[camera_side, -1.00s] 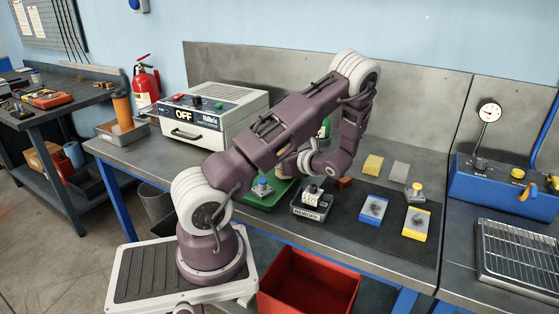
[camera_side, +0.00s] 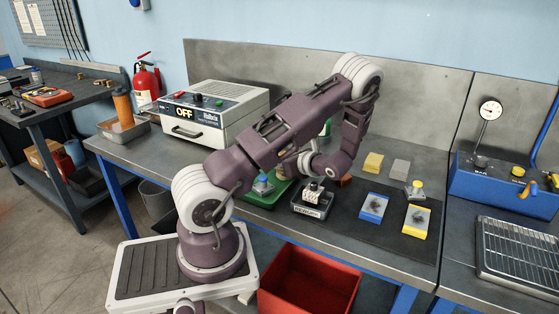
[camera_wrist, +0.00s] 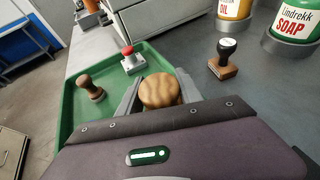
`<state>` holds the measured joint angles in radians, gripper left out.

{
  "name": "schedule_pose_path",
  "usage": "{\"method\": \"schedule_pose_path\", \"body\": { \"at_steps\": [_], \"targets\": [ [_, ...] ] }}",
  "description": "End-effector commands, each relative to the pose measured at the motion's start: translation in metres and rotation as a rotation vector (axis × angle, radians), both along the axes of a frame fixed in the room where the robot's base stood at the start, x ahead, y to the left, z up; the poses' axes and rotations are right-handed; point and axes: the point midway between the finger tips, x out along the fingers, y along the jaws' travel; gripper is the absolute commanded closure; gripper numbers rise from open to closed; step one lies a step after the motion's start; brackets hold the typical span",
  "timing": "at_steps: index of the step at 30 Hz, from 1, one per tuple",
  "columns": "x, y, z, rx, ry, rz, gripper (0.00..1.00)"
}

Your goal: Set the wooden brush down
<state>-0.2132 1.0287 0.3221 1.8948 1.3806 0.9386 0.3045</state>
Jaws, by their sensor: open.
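The wooden brush (camera_wrist: 160,92) shows in the wrist view as a round, tan wooden top between the fingers of my gripper (camera_wrist: 157,84). The jaws are open, one finger on each side of it. Its underside is hidden, so I cannot tell what it rests on. The green tray (camera_wrist: 67,112) lies beneath and to the left, its right rim close by the brush. In the side view the tray (camera_side: 262,202) shows partly, and my arm hides the gripper and most of the area around it.
In the tray stand a dark wooden-handled piece (camera_wrist: 90,88) and a red-topped block (camera_wrist: 132,60). A black-knobbed stamp (camera_wrist: 223,57) and the soap can (camera_wrist: 293,28) stand right of the tray. A small dark bin (camera_side: 312,208) and blue pad (camera_side: 374,207) lie further right.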

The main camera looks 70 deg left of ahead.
Motion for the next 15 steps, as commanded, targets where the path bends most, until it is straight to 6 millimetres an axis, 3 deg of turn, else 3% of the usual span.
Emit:
{"method": "schedule_pose_path", "body": {
  "at_steps": [4,15],
  "targets": [
    [0.005,-0.003,0.012,-0.008,-0.008,-0.01,0.41],
    [0.038,-0.087,0.049,-0.004,-0.006,-0.009,0.41]
  ]
}}
